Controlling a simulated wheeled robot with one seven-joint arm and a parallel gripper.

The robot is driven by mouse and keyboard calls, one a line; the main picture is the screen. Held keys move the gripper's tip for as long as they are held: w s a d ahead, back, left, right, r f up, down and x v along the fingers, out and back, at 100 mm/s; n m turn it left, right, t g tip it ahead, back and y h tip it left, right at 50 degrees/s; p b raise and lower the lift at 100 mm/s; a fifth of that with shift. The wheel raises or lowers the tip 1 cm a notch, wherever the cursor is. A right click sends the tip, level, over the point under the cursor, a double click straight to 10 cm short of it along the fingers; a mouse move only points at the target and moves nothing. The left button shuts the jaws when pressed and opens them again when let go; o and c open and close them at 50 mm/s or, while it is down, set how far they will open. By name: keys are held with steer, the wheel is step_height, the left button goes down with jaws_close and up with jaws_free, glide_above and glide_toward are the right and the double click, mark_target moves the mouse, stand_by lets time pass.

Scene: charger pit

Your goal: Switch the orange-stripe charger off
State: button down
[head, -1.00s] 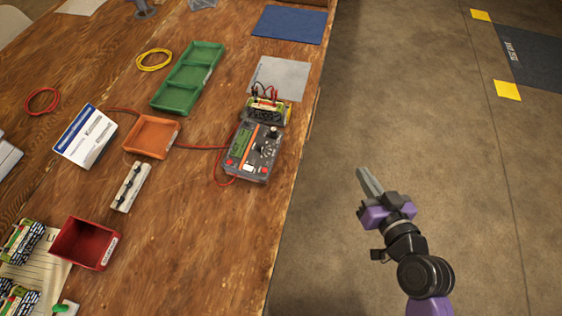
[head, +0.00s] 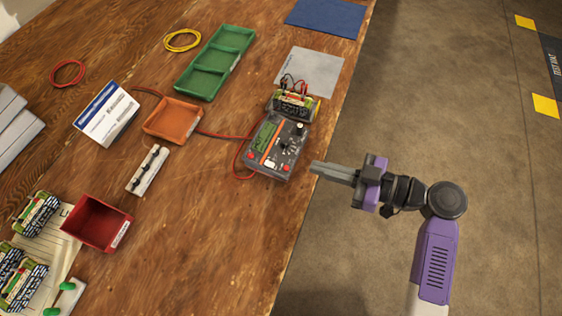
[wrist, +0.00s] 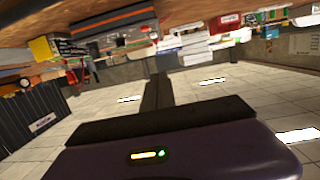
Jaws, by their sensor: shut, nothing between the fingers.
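The orange-stripe charger (head: 275,145) is a grey box near the right edge of the wooden table. It has a green display, an orange stripe, knobs and red buttons on its top face. A battery pack (head: 293,105) with red and black leads sits at its far end. My gripper (head: 314,167) is shut and empty, just right of the charger and apart from it, with its fingertips pointing left at the table edge. In the wrist view the closed fingers (wrist: 157,92) point at the room, and a grey box with an orange stripe shows upside down at the top.
An orange tray (head: 161,131), a green tray (head: 240,47), a red bin (head: 123,216) and a white power strip (head: 142,180) stand left of the charger. A red cable (head: 222,135) runs to it. A grey mat (head: 325,75) lies beyond. Open floor is on the right.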

steer(key=p, duration=0.2)
glide_above(281, 171)
steer(key=shift+a+f, duration=0.1)
steer(key=shift+f, duration=0.85)
step_height(281, 171, down, 3)
steer(key=shift+r, duration=0.2)
steer(key=shift+f, duration=0.7)
steer(key=f+b, duration=0.1)
steer(key=b, duration=0.2)
steer(key=shift+f+y+b, duration=0.25)
steer(key=shift+y+b, duration=0.05)
steer(key=shift+r+p, duration=0.4)
